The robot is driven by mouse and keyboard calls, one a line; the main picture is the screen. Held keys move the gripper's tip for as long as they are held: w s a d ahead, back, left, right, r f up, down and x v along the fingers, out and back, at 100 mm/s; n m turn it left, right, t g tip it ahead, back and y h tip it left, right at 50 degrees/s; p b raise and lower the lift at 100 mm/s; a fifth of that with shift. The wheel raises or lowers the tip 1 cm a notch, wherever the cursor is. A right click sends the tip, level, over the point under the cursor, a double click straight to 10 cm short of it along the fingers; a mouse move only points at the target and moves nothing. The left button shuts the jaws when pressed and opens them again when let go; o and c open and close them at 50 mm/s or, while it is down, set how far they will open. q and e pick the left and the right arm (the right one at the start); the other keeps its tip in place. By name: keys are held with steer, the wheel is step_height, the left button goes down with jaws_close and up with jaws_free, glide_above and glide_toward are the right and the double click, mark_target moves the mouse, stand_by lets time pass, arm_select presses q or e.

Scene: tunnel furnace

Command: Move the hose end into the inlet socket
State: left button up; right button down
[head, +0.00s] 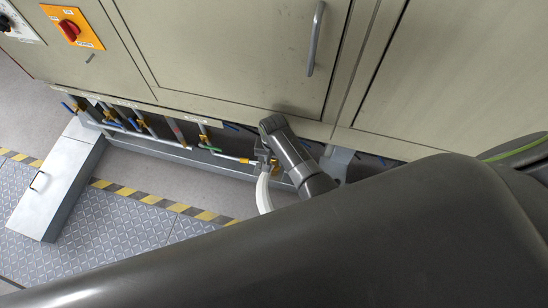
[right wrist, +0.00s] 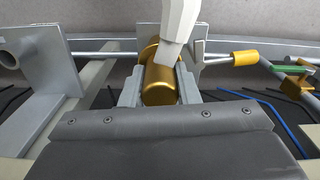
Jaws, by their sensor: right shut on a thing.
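The white hose (head: 264,193) hangs down from my right gripper (head: 264,157) in the head view, beside the pipes under the cabinet. In the right wrist view the hose (right wrist: 182,22) comes in from the top and meets a brass, cylindrical hose end (right wrist: 161,86). The fingers of my right gripper are shut on this brass end, one on each side. An open round metal tube end (right wrist: 8,56) shows on a bracket at the far left of the right wrist view. I cannot tell whether it is the inlet socket. My left gripper is not in view.
Thin pipes with several small valves (head: 140,125) run under the beige cabinet (head: 220,60). A brass pipe fitting (right wrist: 245,58) and a green-handled valve (right wrist: 290,69) are right of the hose end. A grey metal box (head: 55,185) is at the left on the floor.

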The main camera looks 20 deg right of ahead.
steer(key=shift+f, duration=0.3)
steer(key=shift+f, duration=0.35)
steer(key=c, duration=1)
jaws_free()
steer(key=shift+r, duration=0.1)
step_height(320, 180, up, 7)
steer(key=p, duration=0.7)
steer(key=shift+p, duration=0.3)
